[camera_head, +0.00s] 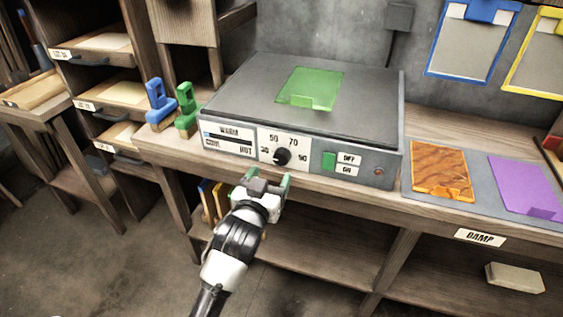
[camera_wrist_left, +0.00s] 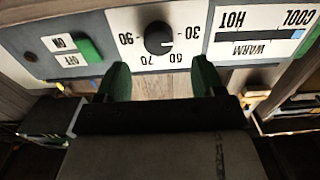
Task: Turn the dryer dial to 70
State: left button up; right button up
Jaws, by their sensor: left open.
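The dryer (camera_head: 330,110) is a grey box on the wooden bench. Its black round dial (camera_head: 282,157) is on a white front panel marked 30, 50, 70 and 90. The dial also shows upside down in the left wrist view (camera_wrist_left: 158,38). A small light mark on it seems to face the 30 side, but it is too small to be sure. My left gripper (camera_head: 266,181) is open with green fingertips, in front of and just below the dial. In the wrist view the fingers (camera_wrist_left: 161,75) are apart, with the dial beyond the gap, untouched.
A green switch (camera_head: 329,161) marked OFF and ON sits right of the dial; a WARM, COOL, HOT gauge (camera_head: 228,141) is left. A green sheet (camera_head: 310,86) lies on the dryer top. Blue (camera_head: 160,100) and green (camera_head: 186,107) clips stand left. An orange sheet (camera_head: 440,168) lies right.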

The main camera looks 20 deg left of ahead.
aim_at(280, 160)
pick_arm(q)
jog(key=w, duration=0.6)
jog(key=shift+d, duration=0.2)
pick_arm(e)
jog(key=shift+w+r, duration=0.2)
jog(key=shift+w, duration=0.25)
pick_arm(q)
jog(key=c, duration=0.9)
pick_arm(e)
jog(key=shift+w, duration=0.1)
jog(key=shift+r, duration=0.1)
